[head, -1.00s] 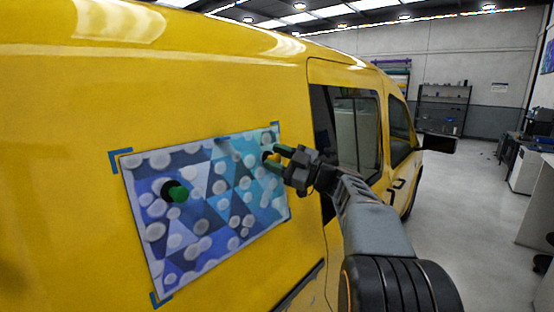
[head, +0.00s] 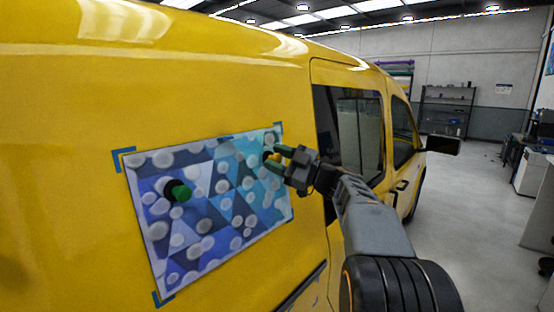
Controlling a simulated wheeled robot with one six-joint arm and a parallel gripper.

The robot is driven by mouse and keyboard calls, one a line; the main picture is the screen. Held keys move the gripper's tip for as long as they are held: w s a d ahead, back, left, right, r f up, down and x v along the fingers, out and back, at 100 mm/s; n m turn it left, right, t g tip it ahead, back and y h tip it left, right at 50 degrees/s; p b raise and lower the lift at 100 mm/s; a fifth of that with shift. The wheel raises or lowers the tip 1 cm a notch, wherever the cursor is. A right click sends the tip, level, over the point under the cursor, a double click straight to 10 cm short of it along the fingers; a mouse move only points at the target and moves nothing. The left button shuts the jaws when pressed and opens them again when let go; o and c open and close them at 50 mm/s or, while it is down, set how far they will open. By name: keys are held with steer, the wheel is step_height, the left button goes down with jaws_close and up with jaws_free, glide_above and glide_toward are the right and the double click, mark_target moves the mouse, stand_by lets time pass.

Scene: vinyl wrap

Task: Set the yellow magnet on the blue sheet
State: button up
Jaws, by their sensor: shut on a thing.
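The blue sheet (head: 215,228), patterned with blue triangles and pale round spots, lies against the yellow van's side. My gripper (head: 278,159) is at the sheet's upper right corner area, its two green-tipped fingers pointing left toward the sheet. It is shut on a small, mostly hidden thing, seen as a dark disc (head: 268,156) at the fingertips. I take this for the yellow magnet, though its yellow part is hard to make out. The disc appears at the sheet's surface; I cannot tell whether it touches.
A magnet with a green knob and black base (head: 179,191) sits on the sheet's left part. Blue corner marks (head: 124,159) frame the sheet on the yellow van (head: 70,200). The van's window (head: 352,130) is right of my gripper. Open floor lies farther right.

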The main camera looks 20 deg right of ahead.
steer(key=o, duration=1.1)
